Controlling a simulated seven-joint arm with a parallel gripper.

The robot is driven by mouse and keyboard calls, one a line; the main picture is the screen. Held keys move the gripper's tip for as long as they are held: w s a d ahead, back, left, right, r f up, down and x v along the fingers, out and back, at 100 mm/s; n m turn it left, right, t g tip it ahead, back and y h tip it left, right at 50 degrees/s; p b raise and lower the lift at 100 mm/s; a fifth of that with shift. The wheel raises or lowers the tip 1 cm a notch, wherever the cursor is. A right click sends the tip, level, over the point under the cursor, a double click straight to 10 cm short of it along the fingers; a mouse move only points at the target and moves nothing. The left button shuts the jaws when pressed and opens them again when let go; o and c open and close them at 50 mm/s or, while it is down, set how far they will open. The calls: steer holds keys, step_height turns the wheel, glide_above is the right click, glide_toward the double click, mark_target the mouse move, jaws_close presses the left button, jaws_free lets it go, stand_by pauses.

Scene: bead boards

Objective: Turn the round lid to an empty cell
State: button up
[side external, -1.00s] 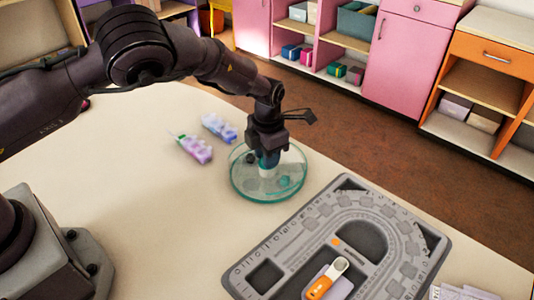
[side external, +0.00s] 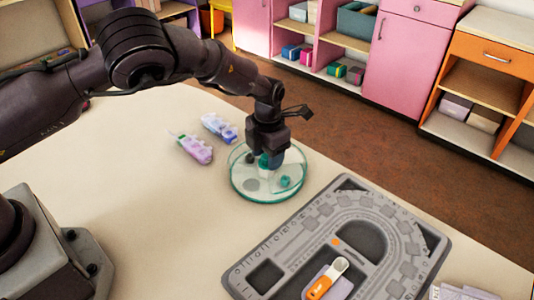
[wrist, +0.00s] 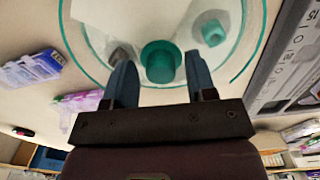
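The round clear lid (side external: 240,178) with a teal rim covers a round dish on the table. Its teal knob (wrist: 160,60) stands near the middle in the wrist view. My gripper (wrist: 160,72) points down over the lid. Its blue fingers are apart, one on each side of the knob, with small gaps. It also shows in the side view (side external: 271,158), partly hiding the knob. Through the lid I see a teal piece (side external: 286,181), a dark grey piece (side external: 250,158) and a pale grey round patch (side external: 252,184). I cannot tell whether that patch is an opening or an empty cell.
A grey bead board (side external: 300,225) lies to the right, with an orange-handled tool (side external: 325,280) on it. A purple pack (side external: 196,149) and a blue-white pack (side external: 219,127) lie left of the dish.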

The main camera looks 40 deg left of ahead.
step_height(320, 180, up, 13)
steer(key=shift+d, duration=0.15)
stand_by(0.6)
